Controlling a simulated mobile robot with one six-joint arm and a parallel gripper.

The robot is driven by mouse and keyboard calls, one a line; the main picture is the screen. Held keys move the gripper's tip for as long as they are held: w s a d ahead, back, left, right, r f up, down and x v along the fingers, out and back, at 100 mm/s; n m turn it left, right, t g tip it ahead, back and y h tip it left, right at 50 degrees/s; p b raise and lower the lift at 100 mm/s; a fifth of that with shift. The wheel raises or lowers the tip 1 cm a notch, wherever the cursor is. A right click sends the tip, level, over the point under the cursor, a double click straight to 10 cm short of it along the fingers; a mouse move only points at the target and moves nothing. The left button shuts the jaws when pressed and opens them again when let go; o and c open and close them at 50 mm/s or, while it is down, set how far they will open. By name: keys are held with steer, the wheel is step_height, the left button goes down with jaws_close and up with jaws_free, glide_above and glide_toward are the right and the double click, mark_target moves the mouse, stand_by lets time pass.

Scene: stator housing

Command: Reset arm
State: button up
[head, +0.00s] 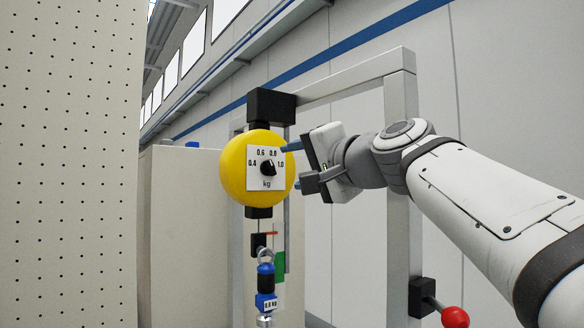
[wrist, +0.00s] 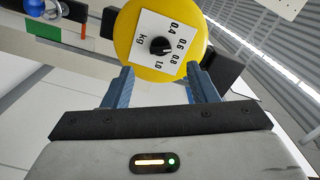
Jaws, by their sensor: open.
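My gripper (head: 292,164) is open in the head view, at the right side of a yellow round dial (head: 236,170). In the wrist view my gripper (wrist: 162,85) shows two blue fingers spread apart, with the yellow dial (wrist: 128,35) beyond them. The dial has a white scale plate marked 0.4 to 1.0 kg and a black knob (head: 268,168). Nothing is held between the fingers. Whether a finger touches the dial's edge I cannot tell.
Below the dial hang a hook and a blue weight (head: 266,278) labelled in kg. A grey frame (head: 398,100) stands behind my arm, with a red ball-ended lever (head: 455,317) low on it. A perforated panel (head: 68,160) fills the left.

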stand_by(0.4)
steer(key=s+d+f+n+g+h+p, duration=0.1)
steer(key=s+d+f+g+h+p, duration=0.2)
steer(key=f, duration=0.8)
steer(key=s+d+f+n+g+h+p, duration=0.1)
steer(key=d+f+n+g+h+p, duration=0.15)
steer(key=f+p, duration=0.55)
steer(key=s+d+f+n+g+h+p, duration=0.1)
steer(key=s+d+f+g+h, duration=0.1)
steer(key=s+f, duration=0.5)
steer(key=s+d+f+n+g+h+p, duration=0.1)
steer(key=s+d+f+g+h+p, duration=0.1)
steer(key=s+d+f+g, duration=0.3)
steer(key=s+f, duration=0.3)
steer(key=f, duration=0.4)
steer(key=shift+s+f+n, duration=0.15)
steer(key=shift+f+n, duration=0.05)
steer(key=shift+n, duration=0.15)
